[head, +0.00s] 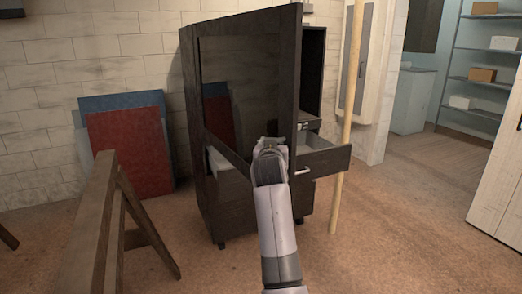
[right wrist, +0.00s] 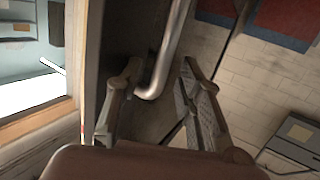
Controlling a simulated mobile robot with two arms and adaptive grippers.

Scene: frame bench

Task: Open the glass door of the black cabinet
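The black cabinet (head: 313,75) stands against the brick wall in the head view. Its glass door (head: 245,75) stands ajar, with the frame's right edge swung out from the body and a dark gap beside it. My right gripper (head: 268,147) is at the lower part of the door, in front of it. In the right wrist view, the metal handle (right wrist: 172,50) passes between the spread fingers of my right gripper (right wrist: 163,88). The handle lies close to the left finger, and the right finger is clear of it. My left gripper is not in view.
An open drawer (head: 325,162) juts out at the cabinet's lower right. A wooden pole (head: 349,100) stands just right of it. A wooden trestle (head: 95,225) is at the front left. Red (head: 130,150) and blue boards lean on the wall.

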